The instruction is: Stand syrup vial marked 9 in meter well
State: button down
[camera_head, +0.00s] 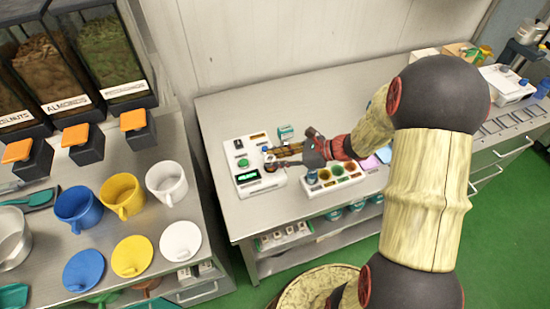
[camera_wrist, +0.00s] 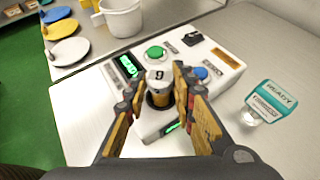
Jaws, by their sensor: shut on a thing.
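The syrup vial marked 9 (camera_wrist: 159,77) has a pale cap with a black 9 and an amber body in the wrist view. My gripper (camera_wrist: 157,88) is shut on it, one finger on each side, and it also shows in the head view (camera_head: 272,157). The vial looks about upright over the dark round meter well (camera_wrist: 151,101). Its lower end is hidden, so I cannot tell how deep it sits. The white meter (camera_wrist: 97,112) has a lit green display, a green button and a blue button, and stands on the metal table in the head view (camera_head: 244,185).
A white rack (camera_head: 318,186) with several coloured round tops stands just right of the meter. A teal-and-white labelled item (camera_wrist: 272,101) stands beside the meter. Several cups and lids, including a yellow cup (camera_head: 122,195), fill the left counter.

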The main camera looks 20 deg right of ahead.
jog(key=shift+f+b, duration=0.4)
jog(key=shift+f, duration=0.25)
dwell(0.3)
jog(key=c, duration=1.8)
grip_release()
jog(key=shift+o, duration=0.2)
jog(key=shift+d+r, duration=0.1)
jog(key=p+v, duration=0.6)
jog(key=v, duration=0.4)
jog(key=shift+s+d+r, duration=0.15)
jog(key=shift+s+d, duration=0.1)
jog(key=shift+d, duration=0.05)
